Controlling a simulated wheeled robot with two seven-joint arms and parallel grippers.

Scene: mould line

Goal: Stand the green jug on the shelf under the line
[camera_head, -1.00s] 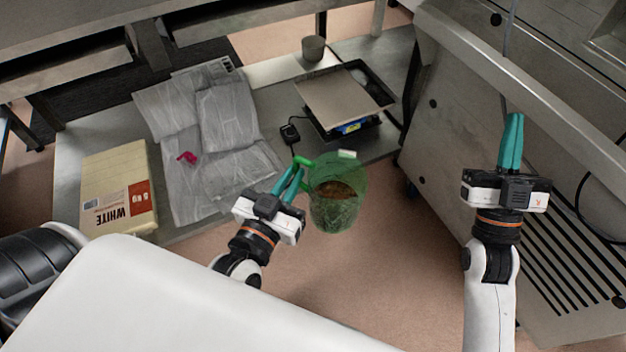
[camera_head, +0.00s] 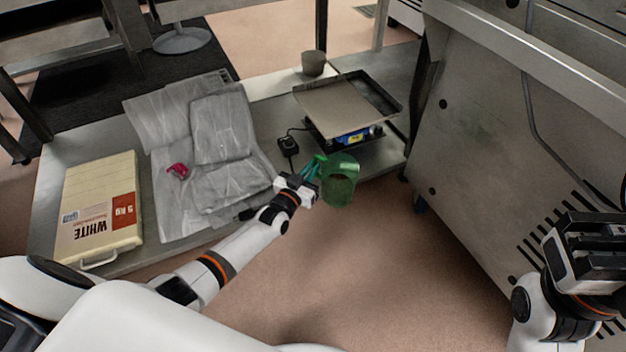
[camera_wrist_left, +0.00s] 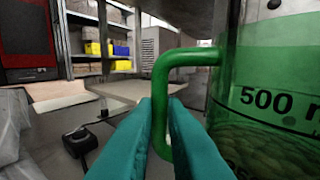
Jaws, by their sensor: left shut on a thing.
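The green jug (camera_head: 340,182) is a see-through measuring jug with brownish contents. My left gripper (camera_head: 312,170) is shut on its handle at the jug's left side. In the left wrist view the teal fingers (camera_wrist_left: 165,145) close around the green handle, and the jug (camera_wrist_left: 268,90) shows a 500 mark. The jug looks upright, at the front edge of the low steel shelf (camera_head: 225,235); I cannot tell whether it touches the shelf. My right gripper (camera_head: 590,245) is at the far right, by the grey machine; its fingertips are not clear.
On the shelf lie clear plastic bags (camera_head: 220,130) with a pink item (camera_head: 178,171), a white-labelled box (camera_head: 100,210), a scale with a tray (camera_head: 345,105), a small grey cup (camera_head: 313,63) and a black adapter (camera_head: 288,146). A grey machine (camera_head: 500,140) stands at right.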

